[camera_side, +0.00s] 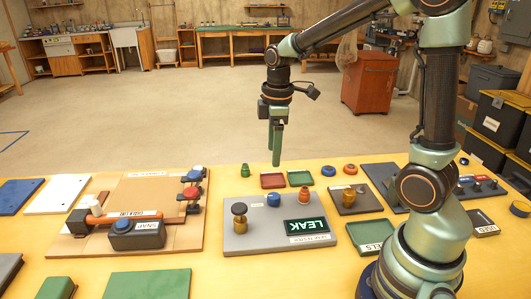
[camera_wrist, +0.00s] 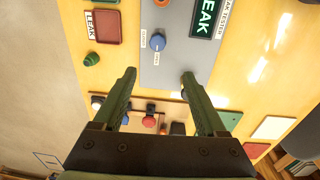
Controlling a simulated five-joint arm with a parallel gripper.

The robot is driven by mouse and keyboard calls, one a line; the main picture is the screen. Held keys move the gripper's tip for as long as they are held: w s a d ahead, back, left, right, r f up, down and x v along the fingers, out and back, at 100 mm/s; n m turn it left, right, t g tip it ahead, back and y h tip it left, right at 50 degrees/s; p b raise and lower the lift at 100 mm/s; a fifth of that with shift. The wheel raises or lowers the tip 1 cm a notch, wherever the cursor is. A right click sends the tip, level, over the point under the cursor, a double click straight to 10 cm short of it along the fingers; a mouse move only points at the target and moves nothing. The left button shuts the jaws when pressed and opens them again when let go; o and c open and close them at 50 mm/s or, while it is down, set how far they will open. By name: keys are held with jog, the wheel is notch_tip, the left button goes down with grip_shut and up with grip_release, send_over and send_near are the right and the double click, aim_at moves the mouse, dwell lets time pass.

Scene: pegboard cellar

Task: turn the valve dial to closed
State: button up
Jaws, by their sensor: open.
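The valve dial (camera_side: 273,199) is a small blue knob on the grey leak tester panel (camera_side: 262,240), beside a lit display (camera_side: 306,226) reading LEAK. In the wrist view the dial (camera_wrist: 157,42) lies beyond the fingertips, roughly centred between them, with small labels beside and below it. I cannot tell which label it points to. My gripper (camera_side: 276,150) hangs with its green fingers down, above and behind the panel and clear of the dial. In the wrist view the fingers (camera_wrist: 158,79) are spread apart with nothing between them.
A brass fitting with a dark knob (camera_side: 240,218) stands on the panel's left. A board with valves and a black box (camera_side: 136,235) lies left; a brown board (camera_side: 355,203) lies right.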

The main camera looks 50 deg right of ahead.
aim_at(274, 195)
jog(key=shift+n+g, duration=0.4)
jog(key=shift+n, duration=0.5)
jog(key=f, duration=0.5)
jog(key=d+f, duration=0.1)
jog(key=f, duration=0.8)
jog(key=shift+w+d+f, duration=0.15)
jog(key=shift+w+f, duration=0.25)
grip_shut()
